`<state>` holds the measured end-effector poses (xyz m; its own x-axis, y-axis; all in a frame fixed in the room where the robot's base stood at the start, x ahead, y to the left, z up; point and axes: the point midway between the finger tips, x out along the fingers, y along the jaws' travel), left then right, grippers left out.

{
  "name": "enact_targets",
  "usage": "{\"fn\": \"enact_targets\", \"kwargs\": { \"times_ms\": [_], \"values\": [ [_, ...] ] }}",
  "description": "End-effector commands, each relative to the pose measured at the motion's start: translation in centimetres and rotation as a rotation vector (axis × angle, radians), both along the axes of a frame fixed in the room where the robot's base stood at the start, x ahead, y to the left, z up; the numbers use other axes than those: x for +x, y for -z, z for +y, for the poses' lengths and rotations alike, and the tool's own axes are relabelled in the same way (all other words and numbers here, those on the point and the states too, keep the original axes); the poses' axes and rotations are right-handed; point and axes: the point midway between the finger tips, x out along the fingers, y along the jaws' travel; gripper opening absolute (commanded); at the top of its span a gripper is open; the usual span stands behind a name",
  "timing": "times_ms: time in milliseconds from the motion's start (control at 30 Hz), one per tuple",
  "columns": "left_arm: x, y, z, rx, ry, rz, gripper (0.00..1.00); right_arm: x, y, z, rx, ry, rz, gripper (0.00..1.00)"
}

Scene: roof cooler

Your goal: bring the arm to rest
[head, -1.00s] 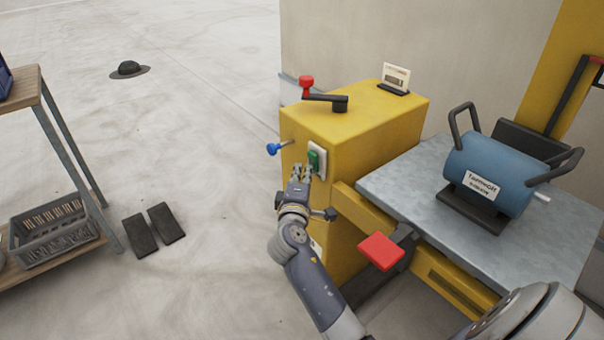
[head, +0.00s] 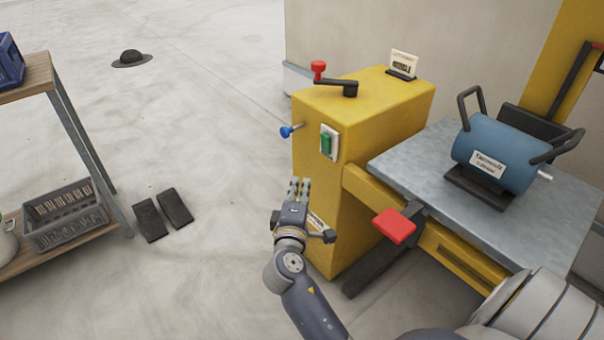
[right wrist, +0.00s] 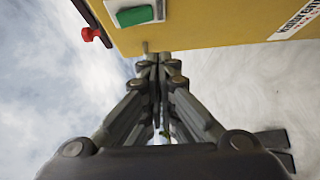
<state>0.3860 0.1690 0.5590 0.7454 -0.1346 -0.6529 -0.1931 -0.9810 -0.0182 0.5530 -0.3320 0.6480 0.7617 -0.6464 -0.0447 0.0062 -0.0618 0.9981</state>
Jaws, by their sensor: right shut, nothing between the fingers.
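My right gripper (head: 299,186) is in the middle of the head view, in front of the yellow cabinet (head: 375,122) and below its green switch (head: 326,144). Its fingers are together and hold nothing. In the right wrist view the closed fingers (right wrist: 160,62) point toward the cabinet's yellow face (right wrist: 215,28), with the green switch (right wrist: 135,15) above and to the left of the fingertips. The gripper appears apart from the switch. My left gripper is in neither view.
A red-knobbed crank (head: 335,80) and a blue knob (head: 287,131) stick out from the cabinet. A red pedal-like pad (head: 394,226) juts out at the right. A blue cylinder (head: 492,159) sits on the grey table (head: 420,150).

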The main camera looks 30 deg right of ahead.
Motion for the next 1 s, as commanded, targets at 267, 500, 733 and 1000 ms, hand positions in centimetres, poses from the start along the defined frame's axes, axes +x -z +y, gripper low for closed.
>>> {"fn": "enact_targets", "kwargs": {
  "times_ms": [267, 500, 733, 1000],
  "values": [
    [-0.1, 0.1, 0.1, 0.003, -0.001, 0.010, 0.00, -1.0, 0.1, 0.8, 0.001, 0.000, -0.002, 0.00],
    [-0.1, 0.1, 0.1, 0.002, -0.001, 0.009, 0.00, -1.0, 0.1, 0.8, 0.000, 0.001, -0.001, 0.00],
    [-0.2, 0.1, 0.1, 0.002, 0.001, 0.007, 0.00, -1.0, 0.2, 0.8, 0.005, 0.000, -0.002, 0.00],
    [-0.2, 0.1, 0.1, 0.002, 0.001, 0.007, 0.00, -4.2, 3.8, 1.4, 0.339, -0.035, -0.030, 0.00]
  ]
}}
